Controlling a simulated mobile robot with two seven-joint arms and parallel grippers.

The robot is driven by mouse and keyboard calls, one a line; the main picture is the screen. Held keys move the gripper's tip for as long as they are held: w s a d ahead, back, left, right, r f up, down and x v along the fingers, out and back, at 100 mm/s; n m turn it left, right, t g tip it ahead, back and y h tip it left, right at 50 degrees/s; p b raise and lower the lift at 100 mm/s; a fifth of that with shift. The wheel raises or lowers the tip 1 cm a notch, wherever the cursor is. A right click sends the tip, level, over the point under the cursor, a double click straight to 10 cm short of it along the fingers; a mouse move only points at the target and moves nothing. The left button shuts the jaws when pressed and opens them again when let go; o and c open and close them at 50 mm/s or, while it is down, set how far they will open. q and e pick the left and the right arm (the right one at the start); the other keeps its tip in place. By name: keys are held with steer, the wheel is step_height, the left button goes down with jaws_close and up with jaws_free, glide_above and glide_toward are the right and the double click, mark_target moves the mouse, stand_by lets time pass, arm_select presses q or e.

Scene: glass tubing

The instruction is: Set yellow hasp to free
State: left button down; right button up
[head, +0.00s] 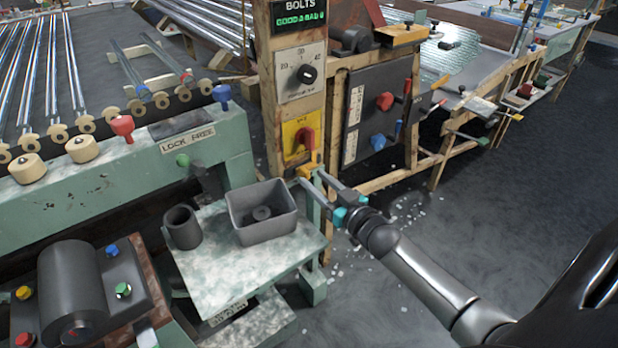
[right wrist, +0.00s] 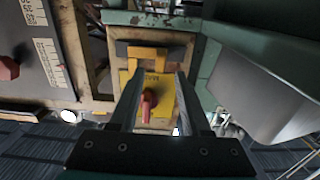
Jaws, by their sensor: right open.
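A yellow hasp-like piece (head: 308,170) sits on the wooden post, just below a yellow plate (head: 290,131) with a red handle (head: 305,139). In the right wrist view the yellow hasp (right wrist: 160,52) shows as a bracket beyond the fingertips, and the red handle (right wrist: 147,104) shows between the fingers. My right gripper (head: 318,182) is open, its fingers pointing at the post close to the hasp. It also shows open in the right wrist view (right wrist: 158,74), with nothing held. I cannot tell whether it touches the hasp. My left gripper is out of view.
A grey bin (head: 262,228) and a dark cup (head: 182,227) stand on the shelf left of my gripper. A green machine bears a LOCK FREE label (head: 188,139). A dark panel (head: 377,115) with red and blue knobs is right of the post. Floor at right is mostly open.

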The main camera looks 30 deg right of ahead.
mark_target(308, 174)
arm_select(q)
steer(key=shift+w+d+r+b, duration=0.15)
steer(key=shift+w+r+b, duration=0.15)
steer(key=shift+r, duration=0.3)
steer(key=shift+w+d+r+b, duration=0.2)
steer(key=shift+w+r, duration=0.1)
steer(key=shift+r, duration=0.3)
arm_select(e)
steer(key=shift+w+a, duration=0.15)
steer(key=shift+w, duration=1.5)
steer(key=shift+c, duration=0.2)
jaws_close()
